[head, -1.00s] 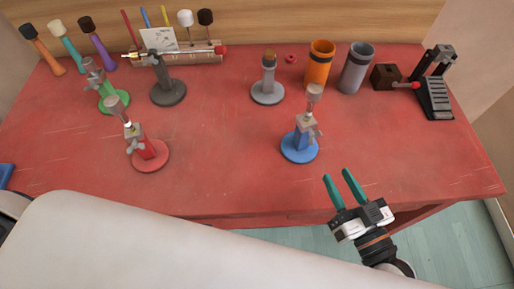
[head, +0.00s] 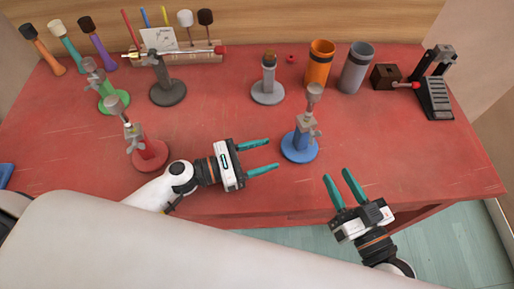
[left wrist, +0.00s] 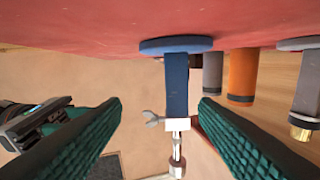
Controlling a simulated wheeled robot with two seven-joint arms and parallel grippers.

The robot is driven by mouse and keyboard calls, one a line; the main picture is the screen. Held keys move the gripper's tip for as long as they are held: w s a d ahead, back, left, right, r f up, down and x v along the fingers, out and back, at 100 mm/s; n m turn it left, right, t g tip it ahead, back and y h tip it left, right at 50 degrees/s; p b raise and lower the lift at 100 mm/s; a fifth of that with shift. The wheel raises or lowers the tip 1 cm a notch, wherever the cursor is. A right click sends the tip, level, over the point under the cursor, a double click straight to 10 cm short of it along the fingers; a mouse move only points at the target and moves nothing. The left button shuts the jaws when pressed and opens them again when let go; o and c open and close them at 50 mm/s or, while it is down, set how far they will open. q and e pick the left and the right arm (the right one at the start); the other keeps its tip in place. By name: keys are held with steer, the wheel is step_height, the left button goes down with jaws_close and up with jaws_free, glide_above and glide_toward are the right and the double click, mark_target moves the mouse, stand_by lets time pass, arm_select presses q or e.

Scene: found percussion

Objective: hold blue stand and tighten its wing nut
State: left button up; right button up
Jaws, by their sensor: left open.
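The blue stand (head: 299,148) stands upright on the red table, with a grey wing nut (head: 315,133) on its clamp and a grey top piece above. My left gripper (head: 271,157) is open and empty, just left of the blue stand, its fingers pointing at it. In the left wrist view the blue stand (left wrist: 176,85) appears upside down between and beyond the open fingers (left wrist: 160,115), with its wing nut (left wrist: 153,119) at the left of the clamp.
The red stand (head: 151,156) is behind my left arm. A green stand (head: 114,101), dark stand (head: 168,92) and grey stand (head: 267,93) stand farther back. Orange (head: 319,64) and grey cups (head: 355,68) and a pedal (head: 436,98) are at back right. The table right of the blue stand is clear.

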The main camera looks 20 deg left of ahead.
mark_target(296, 138)
arm_select(q)
steer(key=shift+w+a+f+n+t, duration=0.15)
steer(key=shift+w+a+n+t, duration=0.15)
steer(key=shift+w+a+n, duration=0.3)
steer(key=shift+w+d, duration=0.2)
steer(key=shift+w, duration=0.15)
steer(key=x, duration=1.1)
steer(key=shift+f, duration=0.15)
steer(key=shift+c, duration=0.4)
jaws_close()
